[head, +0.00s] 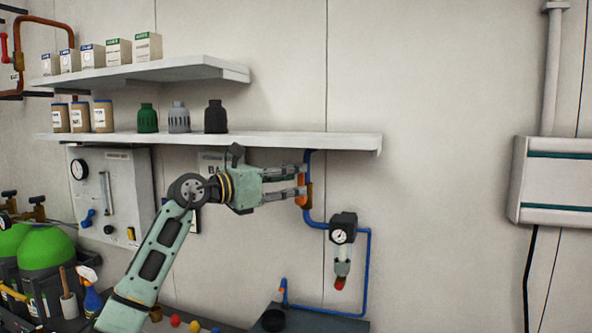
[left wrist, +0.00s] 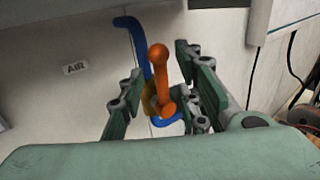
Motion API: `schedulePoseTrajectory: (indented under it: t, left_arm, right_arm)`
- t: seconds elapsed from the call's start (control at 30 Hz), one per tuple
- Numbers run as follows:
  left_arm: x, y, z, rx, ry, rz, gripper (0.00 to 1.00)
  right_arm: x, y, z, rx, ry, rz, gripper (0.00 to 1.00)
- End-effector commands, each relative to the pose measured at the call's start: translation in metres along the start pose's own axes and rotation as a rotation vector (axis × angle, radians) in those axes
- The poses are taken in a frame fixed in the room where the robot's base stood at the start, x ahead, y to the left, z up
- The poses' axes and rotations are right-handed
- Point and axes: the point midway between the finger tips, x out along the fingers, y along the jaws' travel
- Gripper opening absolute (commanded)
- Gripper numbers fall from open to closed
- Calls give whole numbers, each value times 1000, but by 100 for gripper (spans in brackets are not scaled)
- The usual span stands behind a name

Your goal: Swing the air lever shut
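The orange air lever (left wrist: 161,72) stands on a blue pipe (left wrist: 138,45) in the left wrist view, with a round knob at its upper end and a yellowish valve body by its base. In the head view part of the lever (head: 306,194) shows at the fingertips, on the pipe below the lower shelf. My left gripper (head: 303,180) is open, its fingers one above the other in the head view. In the left wrist view the lever is between the open fingers (left wrist: 155,88), nearer the right one, with gaps on both sides. My right gripper is in neither view.
The lower shelf (head: 290,142) with bottles and jars runs just above my left gripper. A gauge and regulator (head: 342,235) hang on the pipe at lower right. A panel (head: 105,190) is behind my arm. The wall to the right is clear up to a grey cabinet (head: 555,182).

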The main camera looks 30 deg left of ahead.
Motion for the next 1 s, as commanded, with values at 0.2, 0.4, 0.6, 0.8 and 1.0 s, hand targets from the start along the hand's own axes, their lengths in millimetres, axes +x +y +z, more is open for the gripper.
schedulePoseTrajectory:
  t: [0.2,0.4,0.6,0.8,1.0]
  left_arm:
    - [18,0,1,-1,-2,0,31]
    - [19,0,0,0,-1,0,31]
    - [19,0,0,-1,-1,0,19]
    - [19,0,0,-1,-1,0,1]
    - [19,0,0,-1,-1,0,0]
  right_arm:
    - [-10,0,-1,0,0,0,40]
    - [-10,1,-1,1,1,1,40]
    - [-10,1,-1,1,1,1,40]
    - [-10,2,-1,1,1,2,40]
    - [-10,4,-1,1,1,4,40]
